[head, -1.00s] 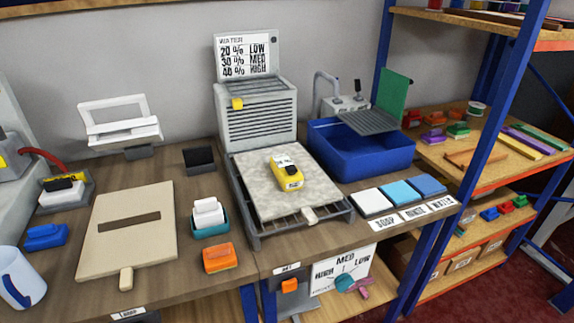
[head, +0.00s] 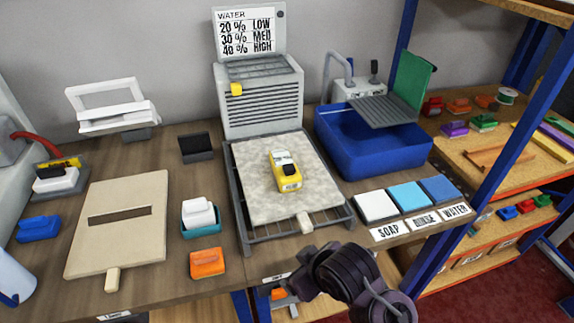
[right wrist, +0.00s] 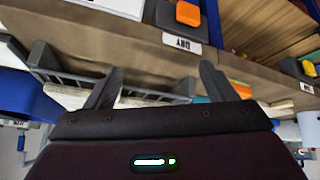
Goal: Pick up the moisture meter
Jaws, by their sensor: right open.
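The moisture meter is a yellow device (head: 285,171) with a dark top part. It lies on a pale grey rug piece (head: 256,198) on a dark wire rack (head: 265,233). My right arm shows in the head view at the bottom, below the rack's front right corner, apart from the meter. My right gripper (right wrist: 160,85) shows in the right wrist view with its two dark fingers spread apart and nothing between them. The meter cannot be made out in the right wrist view. My left gripper is out of view.
A grey vented unit (head: 262,100) with a water chart stands behind the rack. A blue basin (head: 370,150) and soap, rinse and water pads (head: 409,196) are to the right. A teal holder with a white block (head: 199,216) and an orange block (head: 207,263) are left.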

